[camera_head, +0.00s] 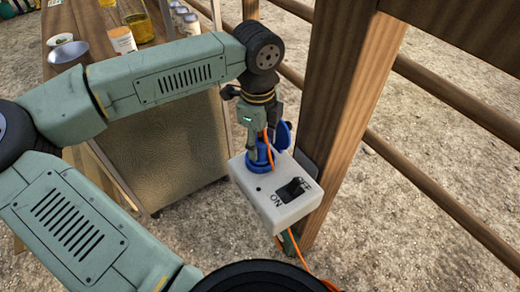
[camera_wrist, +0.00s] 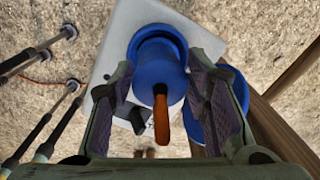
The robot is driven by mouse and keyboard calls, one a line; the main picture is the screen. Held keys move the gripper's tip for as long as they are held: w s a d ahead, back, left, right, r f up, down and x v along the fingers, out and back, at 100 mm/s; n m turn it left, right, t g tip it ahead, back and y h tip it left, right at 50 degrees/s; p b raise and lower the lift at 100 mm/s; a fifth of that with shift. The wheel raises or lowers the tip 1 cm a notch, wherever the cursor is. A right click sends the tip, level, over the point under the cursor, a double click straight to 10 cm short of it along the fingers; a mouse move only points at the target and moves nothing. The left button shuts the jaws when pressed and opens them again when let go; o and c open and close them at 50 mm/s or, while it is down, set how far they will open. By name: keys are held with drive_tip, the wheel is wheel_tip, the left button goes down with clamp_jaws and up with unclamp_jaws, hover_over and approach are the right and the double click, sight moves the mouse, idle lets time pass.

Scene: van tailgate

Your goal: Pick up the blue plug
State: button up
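The blue plug (camera_head: 262,154) sits upright in a blue socket (camera_head: 258,168) on top of a white switch box (camera_head: 277,204). An orange cable (camera_head: 269,148) comes out of the plug's top end. My gripper (camera_head: 256,150) is over the plug, pointing down. In the wrist view the plug (camera_wrist: 158,75) lies between the two fingers of my gripper (camera_wrist: 162,85), which stand apart on either side of it. The fingers look open, with no clear contact. A blue flap (camera_wrist: 222,100) stands beside the plug, partly hidden behind the right finger.
The box is fixed by a wooden post (camera_head: 345,110) with rails to the right. A black switch (camera_head: 293,188) marked ON and OFF is on its face.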

clamp_jaws()
idle(0.3)
drive_tip(key=shift+r, duration=0.15)
drive_tip(key=shift+r, duration=0.25)
wheel_tip(320, 180, up, 3)
drive_tip(key=shift+r+p, duration=0.15)
drive_tip(key=shift+p, duration=0.35)
drive_tip(key=s+d+r+b, duration=0.1)
drive_tip(key=s+d, duration=0.3)
drive_tip(key=s, duration=1.1)
drive_tip(key=shift+s+d+b, duration=0.2)
drive_tip(key=shift+b, duration=0.65)
